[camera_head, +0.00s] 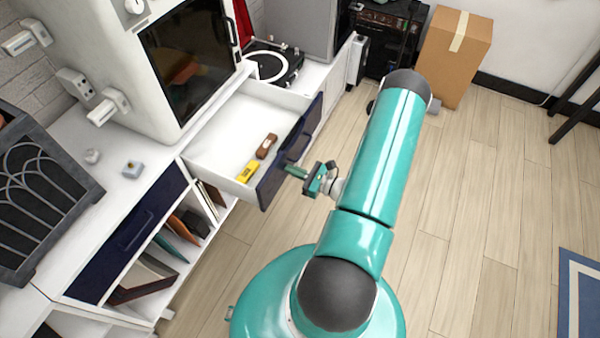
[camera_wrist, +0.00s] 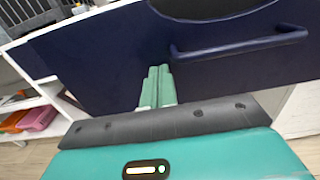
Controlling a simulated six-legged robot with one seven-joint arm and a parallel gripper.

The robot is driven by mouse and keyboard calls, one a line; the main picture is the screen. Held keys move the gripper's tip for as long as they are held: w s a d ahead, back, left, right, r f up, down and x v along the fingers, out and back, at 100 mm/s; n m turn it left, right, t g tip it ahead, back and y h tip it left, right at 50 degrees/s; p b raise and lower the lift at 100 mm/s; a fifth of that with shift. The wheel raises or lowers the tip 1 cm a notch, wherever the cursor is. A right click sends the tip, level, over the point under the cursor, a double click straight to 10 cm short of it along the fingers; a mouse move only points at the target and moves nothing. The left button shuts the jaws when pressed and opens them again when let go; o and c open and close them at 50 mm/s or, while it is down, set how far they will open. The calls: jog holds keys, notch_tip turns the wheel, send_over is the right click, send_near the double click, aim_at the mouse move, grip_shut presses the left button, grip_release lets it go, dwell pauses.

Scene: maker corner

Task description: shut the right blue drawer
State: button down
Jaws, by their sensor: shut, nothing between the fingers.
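The right blue drawer (camera_head: 273,178) is pulled out from the white cabinet, with its dark blue front facing my arm. Its front fills much of the wrist view (camera_wrist: 110,62), where the bar handle (camera_wrist: 240,45) shows at the upper right. My gripper (camera_head: 290,171) is shut and empty, its fingertips at the outside of the drawer front near the handle. In the wrist view the green fingers (camera_wrist: 157,75) point at the front, left of and below the handle. I cannot tell whether they touch it.
A yellow item (camera_head: 247,171) and a brown item (camera_head: 266,146) lie in the drawer. The left blue drawer (camera_head: 130,235) is shut. Open shelves with records (camera_head: 180,235) sit below. A cardboard box (camera_head: 453,55) stands at the back.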

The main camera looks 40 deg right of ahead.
jog(key=shift+w, duration=0.1)
jog(key=x, duration=2.8)
jog(key=shift+w, duration=0.3)
jog(key=shift+w+a, duration=0.25)
jog(key=shift+w, duration=0.15)
jog(key=shift+w+a+r, duration=0.1)
jog(key=shift+w, duration=0.1)
jog(key=shift+s, duration=0.1)
